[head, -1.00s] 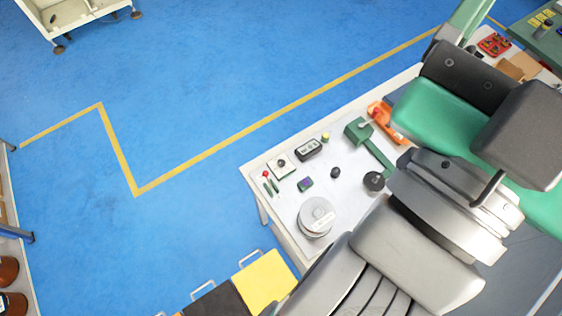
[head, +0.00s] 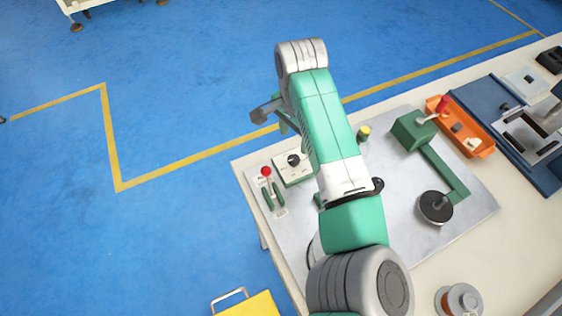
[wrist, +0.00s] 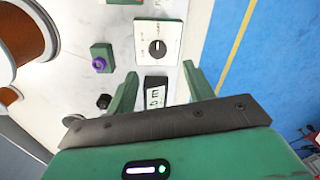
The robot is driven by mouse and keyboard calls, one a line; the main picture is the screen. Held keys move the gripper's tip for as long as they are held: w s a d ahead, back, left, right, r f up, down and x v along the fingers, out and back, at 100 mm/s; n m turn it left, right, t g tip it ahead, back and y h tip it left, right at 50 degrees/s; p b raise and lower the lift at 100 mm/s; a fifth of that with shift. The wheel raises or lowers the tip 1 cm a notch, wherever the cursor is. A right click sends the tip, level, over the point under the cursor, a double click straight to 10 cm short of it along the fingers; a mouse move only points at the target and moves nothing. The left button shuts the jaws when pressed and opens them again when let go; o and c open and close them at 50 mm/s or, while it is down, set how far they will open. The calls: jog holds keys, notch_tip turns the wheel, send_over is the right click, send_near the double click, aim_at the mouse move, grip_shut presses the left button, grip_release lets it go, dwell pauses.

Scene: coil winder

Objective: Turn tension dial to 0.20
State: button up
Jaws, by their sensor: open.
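The tension dial appears to be the black knob on a white square plate, on a green box (head: 293,160) at the bench's left end. In the wrist view the dial (wrist: 157,47) is beyond the fingertips, with a white mark on the knob; its scale is too small to read. My gripper (wrist: 160,72) is open and empty, its two green fingers apart and not touching the dial. A small digital display (wrist: 155,92) shows between the fingers, partly covered by the gripper body. In the head view my gripper (head: 272,114) hangs above and left of the dial.
A red-knobbed lever (head: 267,174) stands left of the dial. A purple button on a green box (wrist: 100,62) and a copper spool (wrist: 22,40) are nearby. A yellow-topped post (head: 364,132), green crank arm (head: 445,170) and orange tray (head: 462,130) lie to the right.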

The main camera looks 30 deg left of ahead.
aim_at(294, 159)
jog(key=shift+d+f, duration=0.15)
jog(key=shift+f, duration=0.05)
notch_tip(294, 159, down, 8)
jog(key=b, duration=0.2)
jog(key=shift+s+r+b, duration=0.1)
jog(key=shift+r+b, duration=0.05)
jog(key=shift+b, duration=0.15)
